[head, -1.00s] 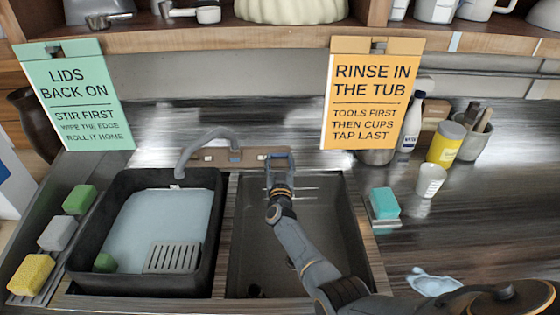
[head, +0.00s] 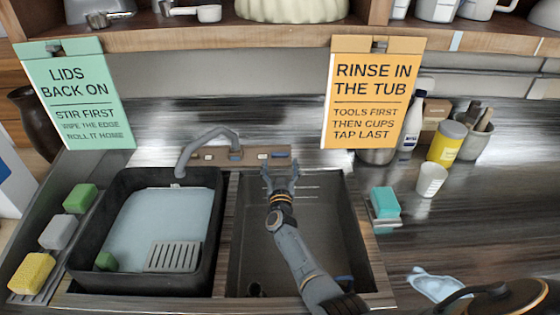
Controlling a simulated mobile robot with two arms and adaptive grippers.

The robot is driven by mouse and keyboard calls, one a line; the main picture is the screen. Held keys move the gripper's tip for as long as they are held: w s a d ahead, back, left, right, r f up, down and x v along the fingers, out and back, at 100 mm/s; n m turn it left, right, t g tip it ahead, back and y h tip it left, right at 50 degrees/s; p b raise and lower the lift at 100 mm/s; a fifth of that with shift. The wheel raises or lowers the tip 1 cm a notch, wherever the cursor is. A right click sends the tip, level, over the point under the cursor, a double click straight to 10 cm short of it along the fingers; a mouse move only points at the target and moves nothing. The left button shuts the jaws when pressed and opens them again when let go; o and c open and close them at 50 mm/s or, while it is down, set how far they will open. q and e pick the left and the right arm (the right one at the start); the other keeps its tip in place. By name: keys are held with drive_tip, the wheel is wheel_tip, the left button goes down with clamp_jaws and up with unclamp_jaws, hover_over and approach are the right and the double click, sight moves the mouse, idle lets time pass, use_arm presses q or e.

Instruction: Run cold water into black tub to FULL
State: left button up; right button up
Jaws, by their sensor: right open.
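The black tub (head: 138,285) stands in the left sink bay. Pale blue water (head: 160,220) shows inside it. A grey slotted rack (head: 173,257) and a green block (head: 105,261) show at its front. The grey tap (head: 205,137) arches over the tub's back edge; I see no clear stream under the spout. Behind, a brown panel (head: 223,156) carries several small coloured buttons. My right gripper (head: 281,168) is open and empty, just in front of the panel's right end, over the back of the right bay. My left gripper is out of view. No fill mark is readable.
The right bay (head: 310,235) looks mostly empty under my arm. Sponges (head: 58,232) line the left edge; a teal sponge (head: 385,202) sits right. A white cup (head: 431,180) and yellow can (head: 446,143) stand on the right counter. Two signs hang from the shelf.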

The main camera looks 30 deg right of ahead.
drive_tip(key=v, duration=0.5)
drive_tip(key=shift+s, duration=0.1)
idle(0.3)
